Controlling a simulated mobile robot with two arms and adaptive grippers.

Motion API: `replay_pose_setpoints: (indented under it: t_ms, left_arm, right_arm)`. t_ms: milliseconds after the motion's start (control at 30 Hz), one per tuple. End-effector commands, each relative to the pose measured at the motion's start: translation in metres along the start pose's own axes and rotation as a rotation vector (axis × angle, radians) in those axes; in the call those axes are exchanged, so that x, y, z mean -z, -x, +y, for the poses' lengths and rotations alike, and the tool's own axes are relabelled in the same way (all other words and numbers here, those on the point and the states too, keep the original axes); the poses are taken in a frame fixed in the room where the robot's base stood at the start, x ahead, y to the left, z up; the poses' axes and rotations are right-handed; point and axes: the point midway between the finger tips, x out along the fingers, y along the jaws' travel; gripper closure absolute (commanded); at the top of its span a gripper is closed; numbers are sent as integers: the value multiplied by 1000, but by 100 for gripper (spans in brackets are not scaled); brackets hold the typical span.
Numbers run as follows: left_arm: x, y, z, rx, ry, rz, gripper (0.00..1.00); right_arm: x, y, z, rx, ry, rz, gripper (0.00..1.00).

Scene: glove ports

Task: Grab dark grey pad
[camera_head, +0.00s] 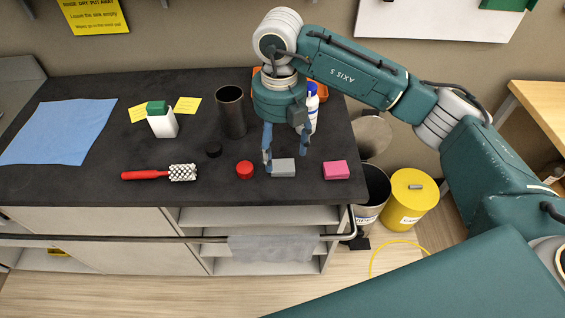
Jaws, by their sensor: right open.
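A grey pad (284,168) lies on the dark worktop (85,183) near its front edge. My right gripper (286,155) points down over the pad, its fingers spread apart. One finger is at the pad's left end, the other is past its right end and a little behind it. Nothing is held between them. I cannot tell how high the fingertips are above the worktop. A pink pad (336,170) lies to the right of the grey one. My left gripper is out of view.
Left of the grey pad are a red cap (244,169), a black cap (213,150) and a red-handled brush (160,173). A dark cylinder (231,110) stands behind. A white bottle (311,110) is partly hidden by my gripper. A rail (150,239) runs along the front.

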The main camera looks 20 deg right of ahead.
Motion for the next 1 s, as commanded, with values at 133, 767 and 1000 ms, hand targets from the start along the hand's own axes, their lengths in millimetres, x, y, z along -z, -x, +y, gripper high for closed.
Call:
replay_pose_setpoints:
  t_ms: [133, 767, 1000]
  left_arm:
    - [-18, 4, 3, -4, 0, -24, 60]
    - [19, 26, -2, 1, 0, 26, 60]
    - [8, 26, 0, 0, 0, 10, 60]
  right_arm:
    - [0, -10, -1, -1, 0, 1, 31]
    - [-3, -63, -7, -2, 1, -1, 31]
    - [-3, -62, -7, -2, 1, -1, 70]
